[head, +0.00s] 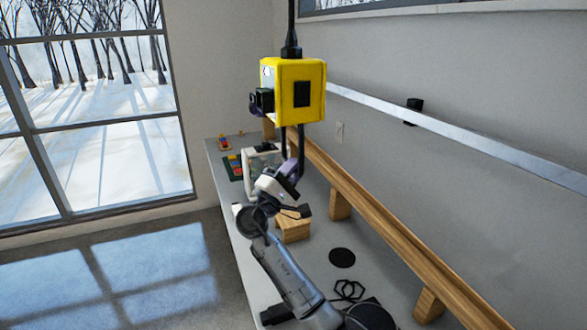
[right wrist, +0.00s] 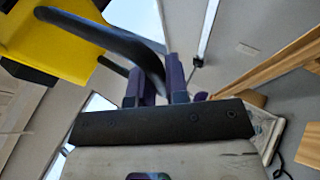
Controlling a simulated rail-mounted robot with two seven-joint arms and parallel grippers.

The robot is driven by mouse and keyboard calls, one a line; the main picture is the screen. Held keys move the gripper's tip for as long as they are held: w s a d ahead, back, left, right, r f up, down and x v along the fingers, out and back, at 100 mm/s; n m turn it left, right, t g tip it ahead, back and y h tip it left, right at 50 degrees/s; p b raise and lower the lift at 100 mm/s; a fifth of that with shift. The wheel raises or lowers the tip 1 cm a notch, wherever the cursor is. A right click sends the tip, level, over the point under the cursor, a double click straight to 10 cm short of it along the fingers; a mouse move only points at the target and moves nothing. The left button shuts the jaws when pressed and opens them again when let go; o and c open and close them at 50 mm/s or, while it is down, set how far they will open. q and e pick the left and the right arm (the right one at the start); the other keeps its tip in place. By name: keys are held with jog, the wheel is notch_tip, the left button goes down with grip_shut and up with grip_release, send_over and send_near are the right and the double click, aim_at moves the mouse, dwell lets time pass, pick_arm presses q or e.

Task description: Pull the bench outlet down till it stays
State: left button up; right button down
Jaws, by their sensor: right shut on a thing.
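The bench outlet is a yellow box (head: 312,90) with dark sockets, hanging from a black cord (head: 291,35) above the bench. A black loop handle (head: 301,140) hangs from its underside. My right gripper (head: 298,167) is below the box, shut on the lower part of the handle. In the right wrist view the yellow box (right wrist: 45,40) is at the upper left, and the black handle (right wrist: 110,35) runs down to the purple fingers (right wrist: 160,85). The fingers partly hide the handle's lower end. My left gripper is not in view.
The grey bench (head: 318,238) runs along the wall under a long wooden rail (head: 375,222). A wooden block (head: 293,230), a black disc (head: 342,258), black hexagon rings (head: 349,290) and a white frame (head: 262,157) stand or lie on it. A metal strip (head: 460,137) crosses the wall.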

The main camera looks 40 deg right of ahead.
jog(key=shift+f, duration=0.15)
jog(key=c, duration=1.2)
grip_release()
jog(key=shift+o, duration=0.3)
jog(key=v, duration=1.3)
jog(key=shift+a, duration=0.4)
jog(key=shift+f, duration=0.1)
